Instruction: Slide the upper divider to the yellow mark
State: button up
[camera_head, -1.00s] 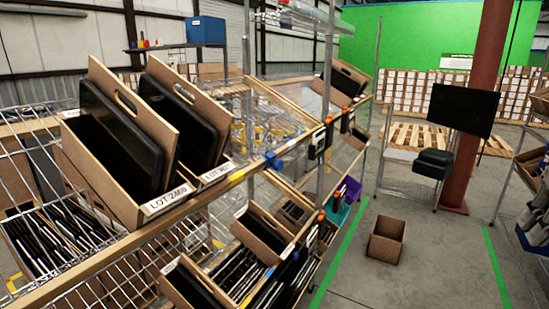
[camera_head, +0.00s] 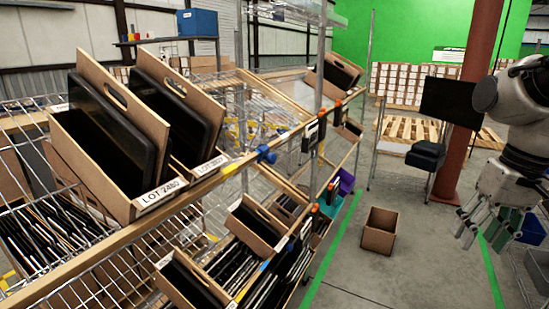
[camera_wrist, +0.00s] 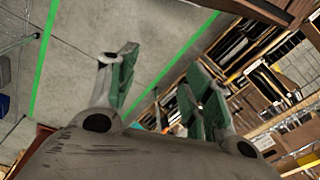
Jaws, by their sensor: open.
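A blue clamp-like piece (camera_head: 265,154) sits on the wooden front rail of the upper shelf, right of the tilted cartons. It looks like the upper divider, but its plate is hard to make out. A yellow mark (camera_head: 229,170) is on the same rail, left of and apart from the blue piece. My gripper (camera_head: 480,232) is at the far right in the head view, open and empty, well away from the rail. In the wrist view its green-padded fingers (camera_wrist: 165,82) are spread, with floor and shelving beyond.
Tilted cartons with black contents, one labelled LOT 2480 (camera_head: 160,194), stand on the upper shelf. Lower cartons (camera_head: 257,228) fill the tier below. An open box (camera_head: 380,231) is on the floor. A red column (camera_head: 468,100) and monitor (camera_head: 452,102) stand behind my arm. The aisle floor is mostly clear.

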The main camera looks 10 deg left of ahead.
jog(key=w+a+f+m+g+y, duration=0.2)
jog(key=a+f+m+g+y, duration=0.25)
jog(key=a, duration=0.85)
jog(key=m+t+y, duration=1.1)
jog(key=m, duration=0.7)
send_near(274, 158)
jog(key=x, duration=0.9)
jog(key=shift+w+a, duration=0.1)
jog(key=shift+a, duration=0.05)
grip_shut()
